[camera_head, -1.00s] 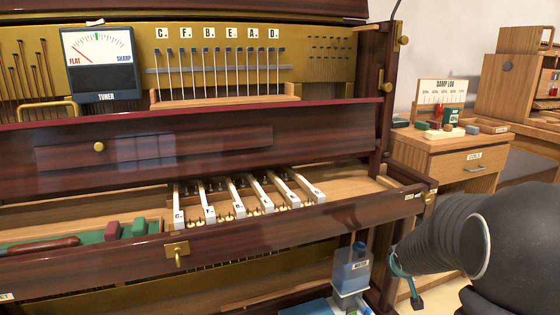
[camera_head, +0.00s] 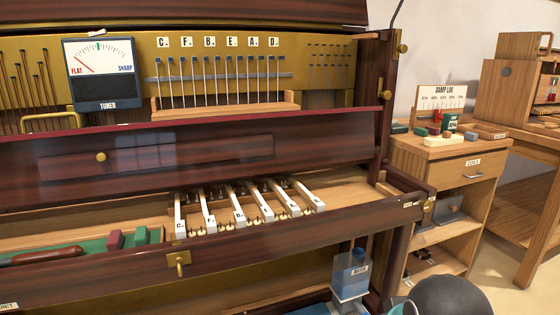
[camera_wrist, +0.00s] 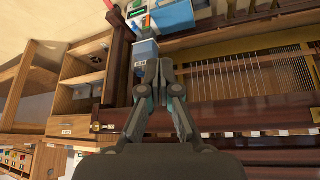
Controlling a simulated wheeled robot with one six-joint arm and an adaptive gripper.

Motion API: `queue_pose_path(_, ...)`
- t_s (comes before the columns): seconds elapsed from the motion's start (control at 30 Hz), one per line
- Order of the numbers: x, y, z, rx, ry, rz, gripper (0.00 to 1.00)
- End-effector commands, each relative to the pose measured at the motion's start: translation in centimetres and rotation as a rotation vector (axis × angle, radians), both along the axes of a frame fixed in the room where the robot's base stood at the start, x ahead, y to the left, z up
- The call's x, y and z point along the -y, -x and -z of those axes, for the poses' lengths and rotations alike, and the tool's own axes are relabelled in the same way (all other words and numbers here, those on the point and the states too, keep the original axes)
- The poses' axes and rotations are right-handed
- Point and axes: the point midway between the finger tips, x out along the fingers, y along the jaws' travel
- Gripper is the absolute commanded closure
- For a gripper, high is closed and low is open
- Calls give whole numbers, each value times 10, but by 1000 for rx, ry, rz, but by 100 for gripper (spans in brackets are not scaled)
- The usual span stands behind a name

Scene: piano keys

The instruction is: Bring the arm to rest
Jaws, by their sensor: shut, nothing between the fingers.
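My gripper (camera_wrist: 158,78) shows in the wrist view, pointing up the picture. Its two fingers are together at the tips with nothing between them. It hangs in front of the piano's lower part, over the dark rail (camera_wrist: 250,113). In the head view only a dark rounded part of my arm shows at the bottom right edge; the gripper itself cannot be made out there. The piano keys (camera_head: 238,212), white with letters on them, sit in a row in the open keybed, apart from my arm.
A blue water container (camera_head: 351,278) stands below the keybed's right end, close to my arm. The piano's front rail (camera_head: 300,230) spans the middle. A wooden cabinet (camera_head: 440,155) with a damp log board (camera_head: 441,98) stands at the right. Floor (camera_head: 492,285) shows clear beside it.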

Motion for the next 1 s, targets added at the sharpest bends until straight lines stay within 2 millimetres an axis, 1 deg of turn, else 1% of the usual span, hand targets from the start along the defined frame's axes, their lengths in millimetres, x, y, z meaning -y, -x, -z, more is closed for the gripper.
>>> queue_pose_path(0.03, -4, 8, -1, -2, -10, -5, 100)
queue_pose_path(0.1, -7, 15, -1, -9, -19, -9, 100)
queue_pose_path(0.2, -8, 20, 0, -14, -25, -12, 100)
queue_pose_path(1.0, -8, 20, 0, -14, -25, -12, 100)
